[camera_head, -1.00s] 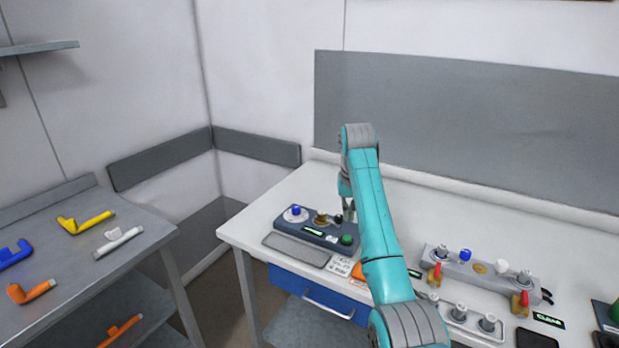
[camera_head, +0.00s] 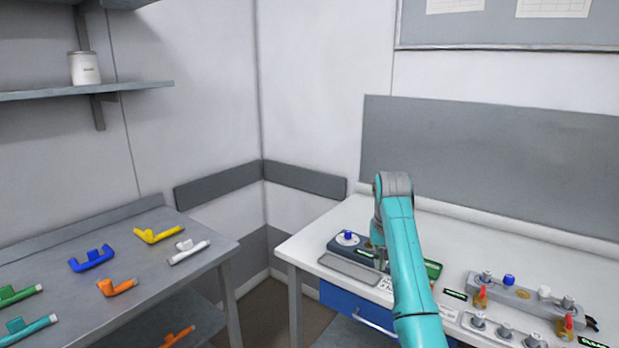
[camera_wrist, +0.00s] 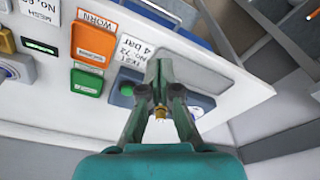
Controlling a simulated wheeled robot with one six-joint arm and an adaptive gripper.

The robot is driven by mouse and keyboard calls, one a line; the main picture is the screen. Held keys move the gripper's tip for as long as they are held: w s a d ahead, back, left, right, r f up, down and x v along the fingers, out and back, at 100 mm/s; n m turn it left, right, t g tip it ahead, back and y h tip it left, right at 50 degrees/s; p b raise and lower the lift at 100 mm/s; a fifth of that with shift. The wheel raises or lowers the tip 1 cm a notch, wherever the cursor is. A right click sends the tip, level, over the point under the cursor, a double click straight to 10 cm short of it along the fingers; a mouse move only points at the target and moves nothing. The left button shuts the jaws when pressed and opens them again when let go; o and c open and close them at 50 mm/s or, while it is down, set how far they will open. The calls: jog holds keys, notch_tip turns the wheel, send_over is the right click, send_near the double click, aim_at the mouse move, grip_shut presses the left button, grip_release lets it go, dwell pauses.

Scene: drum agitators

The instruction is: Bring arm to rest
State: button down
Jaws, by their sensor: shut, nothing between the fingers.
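My teal arm reaches over the white bench (camera_head: 480,230) in the head view. My gripper (camera_head: 381,262) hangs at the right part of a dark control box (camera_head: 338,247), partly hidden by the arm. In the wrist view my gripper (camera_wrist: 165,68) has its fingertips together with nothing between them. The control box (camera_wrist: 202,102) shows behind the fingers, with a green button (camera_wrist: 126,90) on the left. A small brass part (camera_wrist: 160,112) shows between the finger links. I cannot tell whether the fingers touch the box.
A grey fixture with knobs and red-yellow levers (camera_head: 520,295) stands right of the arm. A blue drawer (camera_head: 350,305) is under the bench. A grey table (camera_head: 150,270) at left holds several coloured pipe-like parts. A shelf (camera_head: 130,88) holds a white canister (camera_head: 85,68).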

jog(key=s+f+t, duration=0.1)
jog(key=s+f, duration=0.3)
jog(key=f, duration=0.9)
jog(key=s+f+t, duration=0.2)
jog(key=s+f, duration=0.1)
jog(key=f, duration=1)
jog(key=s+f+t, duration=0.2)
jog(key=s+f, duration=0.5)
jog(key=s, duration=0.3)
jog(key=s+f+t, duration=0.1)
jog(key=s+f, duration=0.6)
jog(key=s, duration=0.2)
jog(key=s+r+n+t, duration=0.1)
jog(key=s+r+t, duration=0.1)
jog(key=s, duration=1)
jog(key=s+r+t, duration=0.2)
jog(key=s+r, duration=0.1)
jog(key=s, duration=1)
jog(key=s+r+t, duration=0.3)
jog(key=s+r, duration=1.2)
jog(key=r, duration=0.4)
jog(key=shift+s+r, duration=0.35)
jog(key=shift+r, duration=0.05)
